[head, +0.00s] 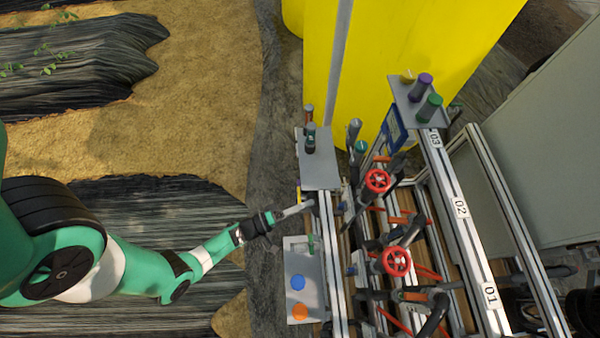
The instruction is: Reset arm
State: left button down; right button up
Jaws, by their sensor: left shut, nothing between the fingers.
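My left arm, green with black joints, comes in from the left in the head view. Its left gripper (296,210) is shut and empty. It reaches to the left edge of the skid frame (337,262), between the upper grey plate (318,172) and the lower grey panel (300,255). I cannot tell whether its fingertips touch the frame. My right gripper is not in view.
Red handwheels (397,261) and pipes fill the skid. A shelf (412,110) with coloured cylinders stands at the upper right. The panel bears a blue disc (298,282) and an orange disc (299,312). A yellow tank (400,45) stands behind. Sandy ground (205,80) is open at left.

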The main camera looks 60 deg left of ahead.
pick_arm(q)
jog(key=shift+s+a, duration=0.2)
jog(key=shift+s, duration=0.5)
jog(key=shift+w+r, duration=0.1)
